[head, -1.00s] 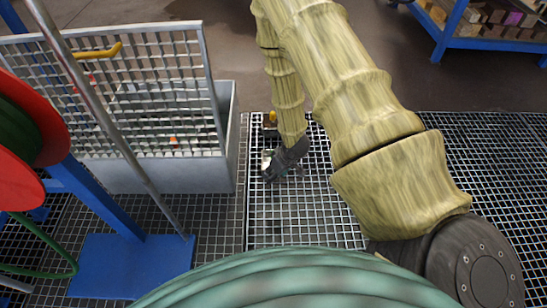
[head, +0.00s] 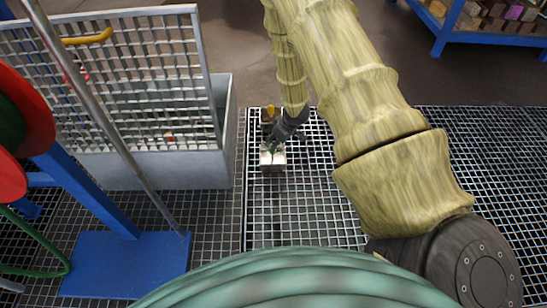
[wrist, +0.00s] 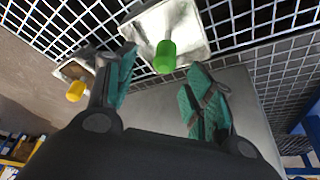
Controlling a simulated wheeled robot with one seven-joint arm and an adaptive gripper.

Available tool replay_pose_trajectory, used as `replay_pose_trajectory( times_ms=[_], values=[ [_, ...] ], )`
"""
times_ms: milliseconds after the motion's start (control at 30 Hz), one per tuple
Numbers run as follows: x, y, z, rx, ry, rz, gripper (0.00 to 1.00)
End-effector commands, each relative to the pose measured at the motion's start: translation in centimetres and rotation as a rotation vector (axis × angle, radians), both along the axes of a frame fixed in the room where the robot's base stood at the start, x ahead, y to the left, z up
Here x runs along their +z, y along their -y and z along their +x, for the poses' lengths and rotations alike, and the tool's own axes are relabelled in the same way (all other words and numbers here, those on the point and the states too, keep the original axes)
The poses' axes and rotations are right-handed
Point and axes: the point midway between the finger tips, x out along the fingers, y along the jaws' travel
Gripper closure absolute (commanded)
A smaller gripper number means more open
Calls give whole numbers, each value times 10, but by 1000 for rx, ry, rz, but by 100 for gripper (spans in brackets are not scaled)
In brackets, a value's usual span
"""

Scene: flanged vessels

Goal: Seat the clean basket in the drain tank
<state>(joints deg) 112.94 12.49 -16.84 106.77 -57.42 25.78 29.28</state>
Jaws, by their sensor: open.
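A small pale, square metal basket (head: 272,165) with a green grip stands on the floor grating in the head view. It also shows in the wrist view (wrist: 190,35), its green grip pointing toward me. A second one with a yellow grip (wrist: 75,92) shows at left in the wrist view; its yellow top shows in the head view (head: 269,112). I cannot tell which is clean. My gripper (head: 279,137) is open and empty, close to the green grip. In the wrist view its green-padded fingers (wrist: 162,88) are apart, with the green grip beyond the gap. The grey tank (head: 165,170) stands left; its inside is partly hidden.
An upright mesh panel (head: 115,80) with a yellow handle rises in front of the tank. A slanted metal pole and a blue stand (head: 130,265) with a red hose reel (head: 25,120) are at left. A blue shelf (head: 480,40) is at back right. Grating right of my arm is clear.

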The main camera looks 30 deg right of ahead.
Motion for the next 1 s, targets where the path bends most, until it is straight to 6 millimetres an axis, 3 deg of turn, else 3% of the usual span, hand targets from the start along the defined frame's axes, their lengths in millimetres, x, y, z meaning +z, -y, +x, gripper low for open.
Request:
replay_pose_trajectory(
  times_ms=[500,867,1000],
  values=[
    [-43,-9,12,1,0,0,47],
    [-47,-10,15,0,0,0,47],
    [-47,-10,15,0,0,0,73]
  ],
)
